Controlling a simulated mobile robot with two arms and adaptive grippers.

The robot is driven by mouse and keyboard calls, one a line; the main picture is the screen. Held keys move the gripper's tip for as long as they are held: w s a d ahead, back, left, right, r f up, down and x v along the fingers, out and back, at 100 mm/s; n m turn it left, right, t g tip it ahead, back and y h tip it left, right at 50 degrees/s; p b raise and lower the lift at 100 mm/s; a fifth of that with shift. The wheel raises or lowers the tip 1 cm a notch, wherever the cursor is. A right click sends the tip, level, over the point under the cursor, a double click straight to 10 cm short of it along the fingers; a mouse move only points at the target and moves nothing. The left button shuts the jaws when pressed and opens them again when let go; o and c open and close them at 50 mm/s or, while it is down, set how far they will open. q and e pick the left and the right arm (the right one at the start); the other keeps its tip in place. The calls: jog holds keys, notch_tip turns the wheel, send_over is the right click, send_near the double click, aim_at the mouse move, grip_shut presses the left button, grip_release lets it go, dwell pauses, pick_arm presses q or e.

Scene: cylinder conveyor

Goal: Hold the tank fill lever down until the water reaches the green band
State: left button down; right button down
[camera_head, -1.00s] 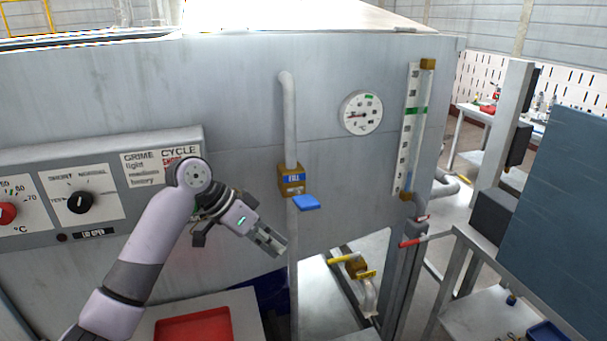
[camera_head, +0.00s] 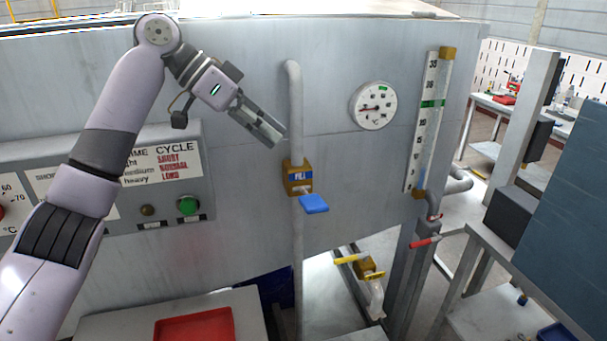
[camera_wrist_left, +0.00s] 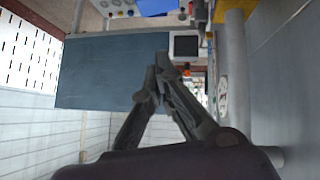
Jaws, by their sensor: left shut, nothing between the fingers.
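The blue fill lever (camera_head: 314,204) sticks out from the brass fill valve (camera_head: 298,180) on the grey pipe at the tank front. My left gripper (camera_head: 279,139) is shut and empty, above and left of the lever, apart from it. Its closed fingers also show in the wrist view (camera_wrist_left: 158,78). The sight gauge (camera_head: 427,130) stands to the right, with a green band (camera_head: 433,104) in its upper half. A little blue shows at the gauge's bottom, well below the band; the exact water level is hard to read. My right gripper is not in view.
The vertical pipe (camera_head: 295,110) runs beside my left fingertips. A round dial (camera_head: 373,106) sits between pipe and gauge. A control panel with a green button (camera_head: 188,205) is behind my left arm. A red tray (camera_head: 195,325) and a yellow-handled valve (camera_head: 368,267) are lower down.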

pick_arm(q)
jog(key=p, duration=0.3)
send_over(310, 202)
jog(key=f, duration=0.6)
jog(key=shift+w+a+f, duration=0.1)
jog(key=shift+w+a, duration=0.25)
jog(key=shift+w, duration=0.05)
jog(key=f, duration=0.3)
jog(key=shift+s+d+f+p, duration=0.25)
jog(key=shift+d+p, duration=0.1)
jog(key=shift+d, duration=0.05)
jog(key=shift+s+a+f, duration=0.1)
jog(key=shift+s+f, duration=0.05)
jog(key=shift+f, duration=0.45)
jog(key=shift+f, duration=0.1)
